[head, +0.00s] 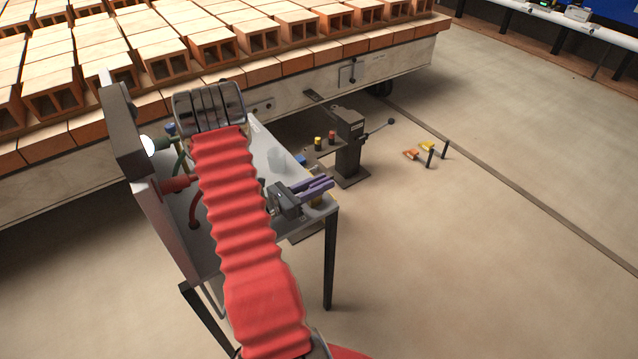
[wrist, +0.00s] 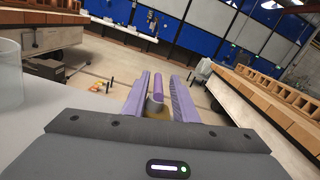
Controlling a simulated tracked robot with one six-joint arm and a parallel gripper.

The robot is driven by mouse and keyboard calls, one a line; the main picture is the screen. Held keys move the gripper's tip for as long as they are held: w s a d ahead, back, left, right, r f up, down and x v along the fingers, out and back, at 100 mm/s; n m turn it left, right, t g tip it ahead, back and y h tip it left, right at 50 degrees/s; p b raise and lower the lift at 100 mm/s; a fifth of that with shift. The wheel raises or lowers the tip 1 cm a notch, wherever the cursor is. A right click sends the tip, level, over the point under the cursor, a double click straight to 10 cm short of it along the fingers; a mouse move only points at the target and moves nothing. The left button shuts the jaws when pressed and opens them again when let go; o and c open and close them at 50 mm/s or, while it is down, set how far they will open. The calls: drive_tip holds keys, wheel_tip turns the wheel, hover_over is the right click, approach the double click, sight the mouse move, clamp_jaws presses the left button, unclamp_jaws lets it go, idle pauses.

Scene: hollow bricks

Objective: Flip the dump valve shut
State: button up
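My gripper (head: 318,184) is at the right end of the grey table, with two purple fingers. In the wrist view, my gripper (wrist: 160,76) is open, with one finger on each side of a purple cylindrical handle (wrist: 158,84). A gap shows on both sides of this handle. A yellowish brass part (wrist: 154,110) sits below it, low between the fingers; I take these for the dump valve and its lever. In the head view, a bit of brass (head: 315,203) shows under the fingers. The rest of the valve is hidden by my gripper.
A clear beaker (head: 277,160) stands on the table (head: 262,138) near my gripper; it also shows in the wrist view (wrist: 9,72). A panel with hoses (head: 160,190) is at left. A dark lever post (head: 350,145) and a brick-loaded car (head: 350,75) stand beyond. Floor at right is mostly clear.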

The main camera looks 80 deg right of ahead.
sight(320, 182)
drive_tip(key=shift+o, duration=0.4)
drive_tip(key=shift+w, duration=0.1)
drive_tip(key=shift+d+r, duration=0.1)
drive_tip(key=shift+r, duration=4.85)
